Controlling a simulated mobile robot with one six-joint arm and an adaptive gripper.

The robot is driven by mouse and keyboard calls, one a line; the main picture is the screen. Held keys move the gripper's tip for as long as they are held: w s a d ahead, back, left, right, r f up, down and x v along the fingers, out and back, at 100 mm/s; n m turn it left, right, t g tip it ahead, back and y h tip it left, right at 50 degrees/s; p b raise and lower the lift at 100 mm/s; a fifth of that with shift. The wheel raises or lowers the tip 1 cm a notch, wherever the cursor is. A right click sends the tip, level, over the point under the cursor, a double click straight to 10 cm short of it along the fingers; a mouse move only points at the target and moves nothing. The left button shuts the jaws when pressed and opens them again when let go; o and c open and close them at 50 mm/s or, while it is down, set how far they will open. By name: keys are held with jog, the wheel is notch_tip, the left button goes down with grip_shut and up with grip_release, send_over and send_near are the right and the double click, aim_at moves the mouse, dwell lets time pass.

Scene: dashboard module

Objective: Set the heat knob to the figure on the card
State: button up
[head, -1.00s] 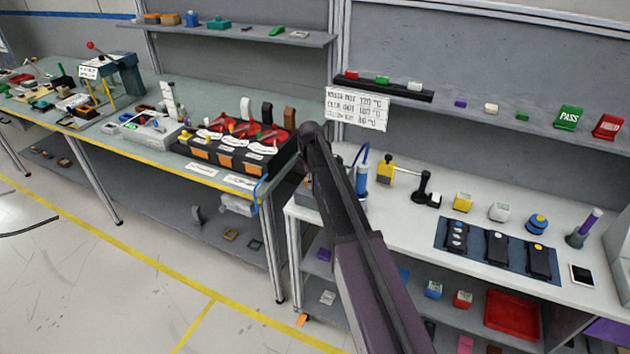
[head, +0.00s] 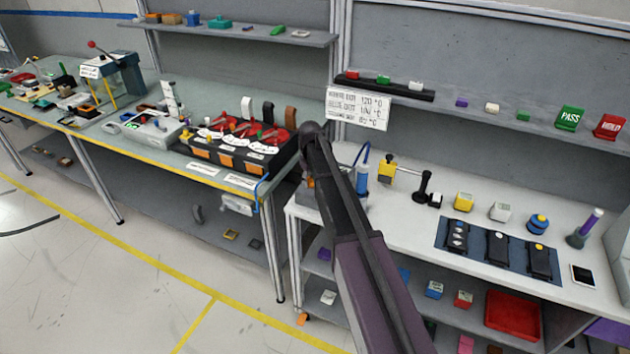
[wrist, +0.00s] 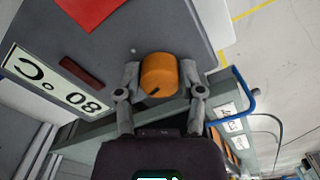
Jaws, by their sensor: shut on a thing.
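The orange knob (wrist: 160,76) fills the space between the fingers of my gripper (wrist: 160,70) in the wrist view. The gripper is shut on its sides. A dark pointer mark on the knob points down and left in that view. A pale display (wrist: 52,86) beside it shows 80 °C, turned upside down. The white card (head: 357,108) hangs at the shelf edge in the head view. It has several lines of temperatures; the top one looks like 120 °C, and the lines are hard to read exactly. My arm hides the gripper and knob in the head view.
A dark red bar (wrist: 82,72) and a red patch (wrist: 92,12) lie near the knob. In the head view, a blue cylinder (head: 362,178) and a yellow block on a stand (head: 387,170) are just right of my arm.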

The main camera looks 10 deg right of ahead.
jog(key=m, duration=0.3)
jog(key=shift+w+a+m, duration=0.2)
jog(key=shift+m, duration=2)
jog(key=shift+d, duration=0.1)
jog(key=o, duration=1.2)
